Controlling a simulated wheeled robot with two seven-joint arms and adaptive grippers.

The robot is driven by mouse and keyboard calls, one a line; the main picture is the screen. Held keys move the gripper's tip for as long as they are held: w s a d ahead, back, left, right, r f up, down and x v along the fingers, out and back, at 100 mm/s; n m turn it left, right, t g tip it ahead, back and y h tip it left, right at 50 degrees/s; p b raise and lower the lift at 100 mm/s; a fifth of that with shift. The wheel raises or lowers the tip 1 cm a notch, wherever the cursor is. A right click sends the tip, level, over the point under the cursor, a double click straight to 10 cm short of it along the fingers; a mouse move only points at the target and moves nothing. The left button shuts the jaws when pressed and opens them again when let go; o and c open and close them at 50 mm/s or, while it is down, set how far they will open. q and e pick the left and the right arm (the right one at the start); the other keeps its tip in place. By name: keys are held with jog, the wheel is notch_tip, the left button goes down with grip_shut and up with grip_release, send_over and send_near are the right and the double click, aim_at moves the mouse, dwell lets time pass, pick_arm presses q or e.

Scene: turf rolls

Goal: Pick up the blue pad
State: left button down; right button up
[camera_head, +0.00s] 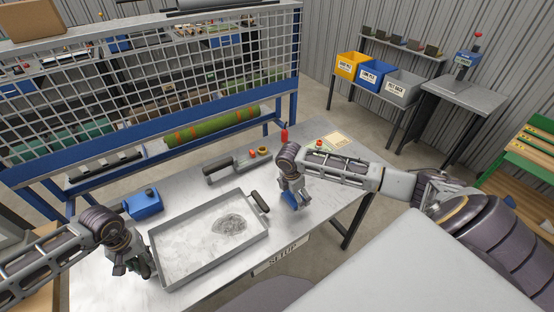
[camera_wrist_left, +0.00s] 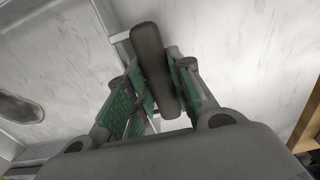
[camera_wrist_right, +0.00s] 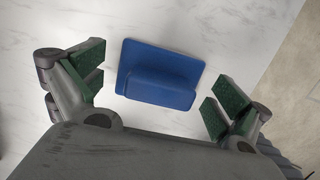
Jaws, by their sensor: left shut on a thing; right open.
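The blue pad (camera_wrist_right: 160,75) is a flat blue plate with a raised block on top. In the right wrist view it lies on the pale table top, between and beyond the spread fingers of my right gripper (camera_wrist_right: 155,88). In the head view my right gripper (camera_head: 293,200) is over the pad's spot, right of the tray, and only a bit of blue (camera_head: 287,200) shows. My right gripper is open and empty. My left gripper (camera_head: 144,268) is shut on the dark tray handle (camera_wrist_left: 152,65) at the tray's left side.
The metal tray (camera_head: 165,278) lies on the table with a grey smudge inside and a dark handle (camera_head: 260,202) at its right. A blue box (camera_head: 143,203) and a grey tool (camera_head: 232,167) stand behind it. A red bottle (camera_head: 284,136) stands farther back. A mesh rack borders the table's rear.

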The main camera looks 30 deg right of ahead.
jog(key=c, duration=1)
jog(key=shift+r, duration=0.1)
jog(key=shift+r, duration=4.9)
